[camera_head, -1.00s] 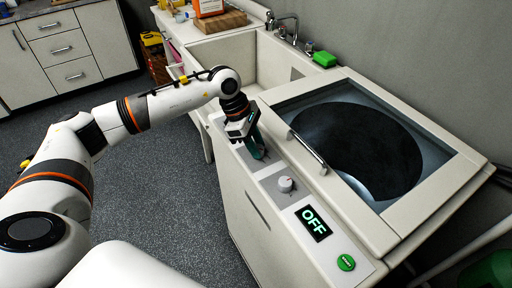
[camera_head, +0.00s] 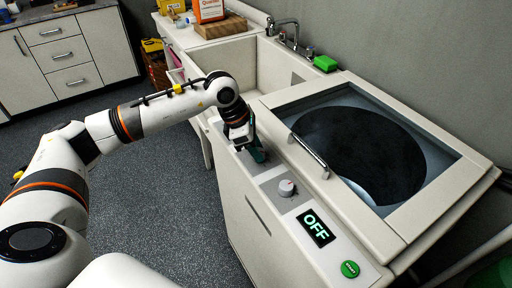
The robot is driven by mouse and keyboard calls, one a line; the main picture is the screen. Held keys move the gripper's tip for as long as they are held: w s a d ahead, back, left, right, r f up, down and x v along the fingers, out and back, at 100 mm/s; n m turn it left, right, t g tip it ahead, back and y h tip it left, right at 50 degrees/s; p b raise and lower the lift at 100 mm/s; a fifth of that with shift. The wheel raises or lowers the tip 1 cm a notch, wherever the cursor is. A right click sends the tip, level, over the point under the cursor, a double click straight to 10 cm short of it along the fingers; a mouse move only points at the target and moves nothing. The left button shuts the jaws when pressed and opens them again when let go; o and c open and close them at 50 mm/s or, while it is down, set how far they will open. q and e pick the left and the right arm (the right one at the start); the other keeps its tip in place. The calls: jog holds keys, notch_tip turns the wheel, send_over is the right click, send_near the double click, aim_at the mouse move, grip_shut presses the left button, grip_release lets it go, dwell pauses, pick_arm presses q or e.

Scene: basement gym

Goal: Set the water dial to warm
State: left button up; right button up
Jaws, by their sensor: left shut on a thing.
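The white washing machine has a grey control strip (camera_head: 268,180) along its front top edge. My left gripper (camera_head: 258,156) points down at the far end of this strip. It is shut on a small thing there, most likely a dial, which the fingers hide. Its setting cannot be read. A second round white dial (camera_head: 287,188) stands free on the strip, nearer to me, with a small red mark on it. I cannot read any dial labels. My right gripper is not in view.
A display (camera_head: 316,227) reads OFF, with a green button (camera_head: 350,269) beside it. The machine's glass-topped lid (camera_head: 432,215) is closed, with a metal handle (camera_head: 309,156). A sink (camera_head: 243,69) with a tap and a green sponge (camera_head: 326,63) lies behind.

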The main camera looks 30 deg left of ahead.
pick_arm(q)
jog(key=o, duration=1)
jog(key=shift+c, duration=0.2)
jog(key=shift+a+r, duration=0.1)
jog(key=b+v, duration=0.2)
jog(key=v, duration=1)
